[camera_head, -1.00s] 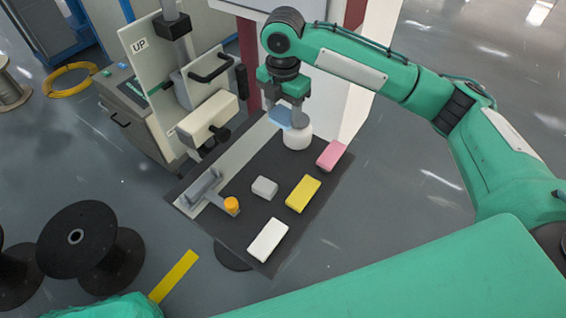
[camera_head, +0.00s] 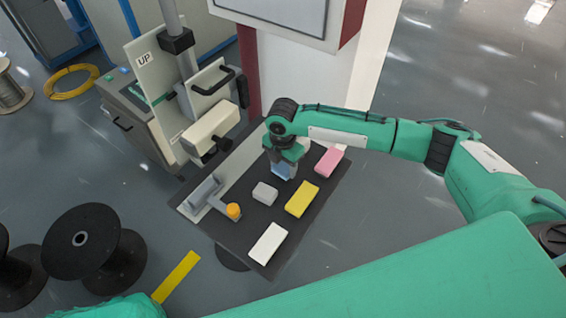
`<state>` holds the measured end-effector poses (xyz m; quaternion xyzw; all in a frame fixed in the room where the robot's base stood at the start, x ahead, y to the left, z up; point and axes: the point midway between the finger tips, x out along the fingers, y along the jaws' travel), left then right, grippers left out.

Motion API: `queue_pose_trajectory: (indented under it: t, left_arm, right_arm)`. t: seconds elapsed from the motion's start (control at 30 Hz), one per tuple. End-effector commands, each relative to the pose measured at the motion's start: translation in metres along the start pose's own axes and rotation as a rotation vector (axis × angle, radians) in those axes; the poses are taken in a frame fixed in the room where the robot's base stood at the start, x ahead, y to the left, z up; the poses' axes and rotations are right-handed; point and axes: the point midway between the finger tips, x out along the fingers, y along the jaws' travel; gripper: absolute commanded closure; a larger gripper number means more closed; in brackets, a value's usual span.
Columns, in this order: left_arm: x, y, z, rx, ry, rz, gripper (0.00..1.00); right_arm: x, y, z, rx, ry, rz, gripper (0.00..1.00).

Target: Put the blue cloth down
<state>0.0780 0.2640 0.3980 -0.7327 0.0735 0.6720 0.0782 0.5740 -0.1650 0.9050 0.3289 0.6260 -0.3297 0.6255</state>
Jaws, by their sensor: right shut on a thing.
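The blue cloth (camera_head: 284,172) is a small light-blue block at the back of the dark tabletop (camera_head: 240,235). My right gripper (camera_head: 283,163) points down and is shut on the blue cloth. The cloth is low, close to the tabletop; I cannot tell whether it touches. It is between the grey block (camera_head: 265,193) and the pink block (camera_head: 329,162). My left gripper is not in view.
A yellow block (camera_head: 302,199) and a white block (camera_head: 268,244) lie on the table. A grey fixture with an orange knob (camera_head: 233,210) is at its left. A machine with an UP panel (camera_head: 160,85) stands behind left. A white cylinder is mostly hidden behind my gripper.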

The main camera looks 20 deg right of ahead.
Motion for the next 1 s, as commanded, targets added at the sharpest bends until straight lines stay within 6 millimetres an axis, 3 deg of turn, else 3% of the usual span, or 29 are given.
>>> queue_pose_trajectory:
  t: [0.07,0.4,0.43,0.53,0.83,1.0]
  left_arm:
    - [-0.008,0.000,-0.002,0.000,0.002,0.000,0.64]
    - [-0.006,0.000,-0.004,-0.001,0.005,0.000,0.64]
    - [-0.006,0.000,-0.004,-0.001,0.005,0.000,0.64]
    - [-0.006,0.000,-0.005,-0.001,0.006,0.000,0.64]
    - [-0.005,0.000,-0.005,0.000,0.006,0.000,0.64]
    - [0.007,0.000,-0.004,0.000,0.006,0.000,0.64]
  right_arm:
    - [0.004,0.000,-0.001,0.000,0.000,-0.001,0.65]
    - [0.010,0.000,0.000,-0.001,0.000,0.000,0.65]
    - [0.010,0.000,0.000,-0.001,0.000,0.001,0.43]
    - [0.010,0.000,0.000,-0.001,0.000,0.001,0.24]
    - [0.010,0.000,0.000,-0.001,0.000,0.001,0.24]
    - [0.014,0.000,0.000,-0.001,-0.002,0.002,0.24]
